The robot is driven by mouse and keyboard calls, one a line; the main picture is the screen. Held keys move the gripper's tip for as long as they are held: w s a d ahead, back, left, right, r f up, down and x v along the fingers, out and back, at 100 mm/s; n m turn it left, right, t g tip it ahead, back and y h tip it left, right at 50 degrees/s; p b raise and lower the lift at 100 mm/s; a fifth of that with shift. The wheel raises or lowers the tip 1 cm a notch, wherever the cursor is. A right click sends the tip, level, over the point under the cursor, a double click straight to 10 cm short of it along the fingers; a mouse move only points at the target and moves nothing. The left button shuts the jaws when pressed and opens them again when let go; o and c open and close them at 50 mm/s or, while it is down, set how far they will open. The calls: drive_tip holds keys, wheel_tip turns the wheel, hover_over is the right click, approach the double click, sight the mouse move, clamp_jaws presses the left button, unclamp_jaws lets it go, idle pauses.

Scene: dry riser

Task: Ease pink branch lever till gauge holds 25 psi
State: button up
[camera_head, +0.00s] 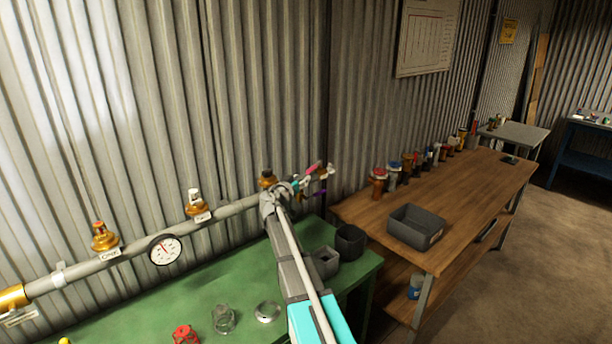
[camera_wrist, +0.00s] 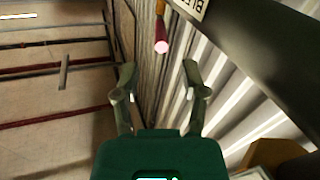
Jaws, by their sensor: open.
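The pink lever (camera_head: 313,168) is at the right end of the grey wall pipe, among small coloured parts. Its round pink end also shows in the wrist view (camera_wrist: 162,44), just beyond and between my open fingertips. My gripper (camera_wrist: 160,72) is empty and does not appear closed around the lever. In the head view my arm reaches up to the pipe's right end and hides part of it; the fingers are hard to make out there. The round white gauge (camera_head: 165,250) hangs on the pipe at left; its dial is too small to read.
Brass valves (camera_head: 105,237) stand along the pipe. A wooden table (camera_head: 465,205) at right carries a grey tray (camera_head: 416,227) and several fittings.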

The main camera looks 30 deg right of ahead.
drive_tip(key=shift+v, duration=1.85)
drive_tip(key=c, duration=0.4)
drive_tip(key=shift+s+a+f, duration=0.15)
drive_tip(key=shift+s, duration=0.1)
drive_tip(key=shift+c, duration=0.9)
drive_tip(key=s+a+f+g, duration=0.1)
drive_tip(key=s+f, duration=0.1)
drive_tip(key=s+a+f+g+y, duration=0.1)
drive_tip(key=s, duration=0.1)
drive_tip(key=s+a+f+g+y, duration=0.1)
drive_tip(key=s+a+f, duration=0.1)
drive_tip(key=s, duration=0.1)
drive_tip(key=shift+s+f, duration=0.1)
drive_tip(key=shift+f, duration=0.25)
clamp_jaws()
drive_tip(key=s+a+f+n+g+y, duration=0.2)
drive_tip(key=s+a+f+n+y, duration=0.1)
drive_tip(key=s+a, duration=0.5)
drive_tip(key=s+a+f+n+g+y, duration=0.2)
drive_tip(key=s+a+f+y, duration=0.3)
drive_tip(key=s+a, duration=0.3)
drive_tip(key=s+a+f+n+g+y, duration=0.2)
drive_tip(key=s+a+f+n+y, duration=0.2)
drive_tip(key=s+a, duration=0.3)
drive_tip(key=shift+s+a+f+g+y, duration=0.35)
drive_tip(key=shift+a+y, duration=0.25)
drive_tip(key=shift+a, duration=0.45)
drive_tip(key=shift+s, duration=0.1)
